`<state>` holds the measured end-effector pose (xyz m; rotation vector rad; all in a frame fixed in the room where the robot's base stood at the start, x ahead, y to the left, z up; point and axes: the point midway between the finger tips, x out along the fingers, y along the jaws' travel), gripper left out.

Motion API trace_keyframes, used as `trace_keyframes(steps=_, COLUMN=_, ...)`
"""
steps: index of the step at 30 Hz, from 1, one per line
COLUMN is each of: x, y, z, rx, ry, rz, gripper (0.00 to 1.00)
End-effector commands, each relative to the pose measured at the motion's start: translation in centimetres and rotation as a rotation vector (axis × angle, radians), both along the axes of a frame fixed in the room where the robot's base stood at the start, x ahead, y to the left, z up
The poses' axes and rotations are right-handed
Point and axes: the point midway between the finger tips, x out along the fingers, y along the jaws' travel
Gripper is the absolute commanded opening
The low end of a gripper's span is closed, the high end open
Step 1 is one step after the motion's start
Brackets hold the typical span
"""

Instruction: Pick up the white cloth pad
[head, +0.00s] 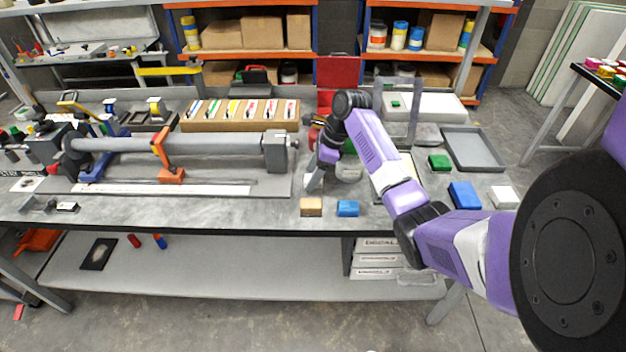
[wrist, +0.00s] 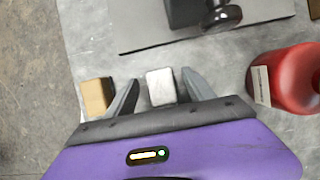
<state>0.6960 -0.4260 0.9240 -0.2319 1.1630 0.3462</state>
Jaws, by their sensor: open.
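A small white block-shaped pad (wrist: 161,86) lies on the grey bench in the wrist view. My gripper (wrist: 160,77) is open, with one finger on each side of the pad; I cannot tell whether either finger touches it. In the head view my gripper (head: 317,176) points down near the front of the bench, just behind a tan block, and largely hides the pad (head: 311,181). Another white block (head: 503,196) lies on the bench at the right.
The tan block (head: 311,207) sits left of the gripper in the wrist view (wrist: 96,97). A blue block (head: 347,208) is beside it in the head view. A red rounded container (wrist: 290,80) stands close at right in the wrist view. A roller fixture (head: 180,143) stands left.

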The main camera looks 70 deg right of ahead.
Motion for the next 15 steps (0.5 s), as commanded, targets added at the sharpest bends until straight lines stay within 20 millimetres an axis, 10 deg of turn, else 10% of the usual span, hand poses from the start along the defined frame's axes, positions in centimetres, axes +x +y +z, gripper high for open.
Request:
trace_keyframes(steps=9, x=0.14, y=0.07, z=-0.52, rx=0.000, ry=0.000, rz=-0.001, gripper=0.60)
trace_keyframes(steps=15, x=0.13, y=0.08, z=-0.50, rx=0.000, ry=0.000, rz=-0.001, gripper=0.21)
